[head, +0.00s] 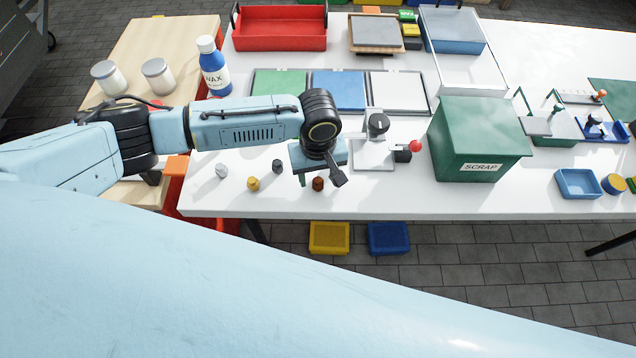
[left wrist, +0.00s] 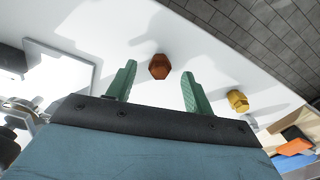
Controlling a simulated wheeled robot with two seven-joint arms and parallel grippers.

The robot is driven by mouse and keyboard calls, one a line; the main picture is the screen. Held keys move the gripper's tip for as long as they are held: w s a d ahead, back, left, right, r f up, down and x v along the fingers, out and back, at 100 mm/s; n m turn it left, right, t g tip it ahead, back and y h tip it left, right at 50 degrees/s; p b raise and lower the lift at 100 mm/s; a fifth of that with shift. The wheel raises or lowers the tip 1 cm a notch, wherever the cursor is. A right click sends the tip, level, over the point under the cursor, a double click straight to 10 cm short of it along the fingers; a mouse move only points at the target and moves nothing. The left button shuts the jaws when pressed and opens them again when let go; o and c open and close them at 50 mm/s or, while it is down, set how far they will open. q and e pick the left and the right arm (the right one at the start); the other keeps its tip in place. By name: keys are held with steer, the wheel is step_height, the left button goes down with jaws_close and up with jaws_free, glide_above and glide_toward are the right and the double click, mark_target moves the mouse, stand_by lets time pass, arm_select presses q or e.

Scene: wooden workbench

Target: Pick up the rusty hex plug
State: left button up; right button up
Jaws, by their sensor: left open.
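The rusty hex plug (head: 318,184) is a small reddish-brown piece on the white workbench near its front edge. In the left wrist view the plug (left wrist: 159,67) lies ahead of my left gripper, between the lines of its two green fingers and a little past their tips. My left gripper (head: 318,180) is open and empty, above and close to the plug in the head view; the left wrist view shows its fingers (left wrist: 157,82) spread apart. The plug appears apart from both fingers. My right gripper is not in view.
A yellow plug (head: 253,184), a dark plug (head: 277,166) and a silver one (head: 221,170) stand left of the rusty plug. A grey fixture (head: 373,153) with a dark knob and the green scrap bin (head: 478,140) stand to the right. The bench's front edge is close.

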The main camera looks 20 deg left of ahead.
mark_target(318, 179)
arm_select(q)
step_height(318, 179, down, 2)
steer(key=shift+f, duration=0.25)
steer(key=c, duration=1.1)
step_height(318, 179, up, 10)
steer(key=shift+r+p, duration=0.15)
steer(key=shift+p, duration=0.8)
steer(key=a+r+m, duration=0.2)
steer(key=a+r, duration=0.1)
steer(key=r, duration=0.2)
steer(key=w+a+r+m, duration=0.1)
steer(key=a+r+m, duration=0.1)
steer(key=r, duration=0.3)
steer(key=a+r+m, duration=0.1)
steer(key=a+r, duration=0.2)
steer(key=r, duration=0.2)
steer(key=shift+w+a+m, duration=0.3)
steer(key=shift+w+m, duration=0.05)
steer(key=shift+m, duration=0.05)
